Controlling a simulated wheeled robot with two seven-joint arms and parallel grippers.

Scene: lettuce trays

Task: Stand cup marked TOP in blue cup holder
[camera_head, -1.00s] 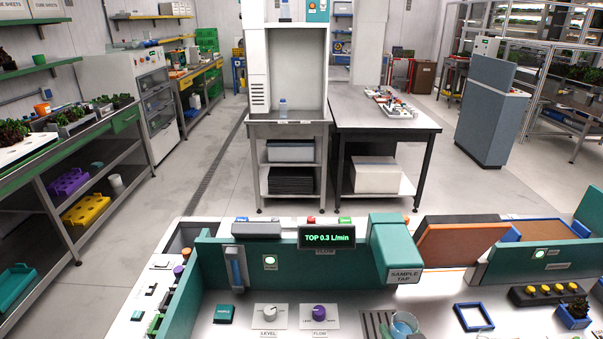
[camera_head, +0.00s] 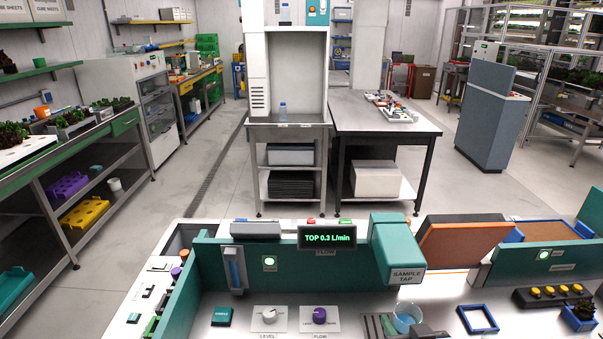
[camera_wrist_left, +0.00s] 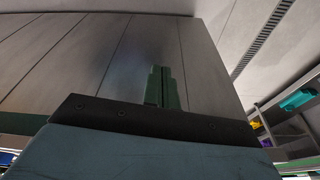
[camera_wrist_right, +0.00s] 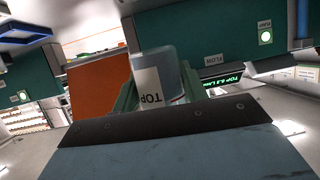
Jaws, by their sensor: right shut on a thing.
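The clear cup marked TOP (camera_wrist_right: 150,88), with light blue liquid in it, shows at the bottom of the head view (camera_head: 407,316). My right gripper (camera_head: 405,325) is shut around its sides; the green fingers flank it in the right wrist view. The cup is below the sample tap, near the grey drip grating. An empty blue square frame, seemingly the blue cup holder (camera_head: 464,321), lies on the counter to the right of the cup, apart from it. My left gripper (camera_wrist_left: 161,87) shows only in its wrist view, with its green fingers together and nothing between them.
The teal sample tap (camera_head: 400,245) overhangs just behind the cup. Yellow-knobbed black block (camera_head: 535,299) and a planted blue holder (camera_head: 577,318) stand to the right of the empty frame. LEVEL (camera_head: 269,315) and FLOW (camera_head: 320,315) knobs are to the left. Bare counter lies between cup and frame.

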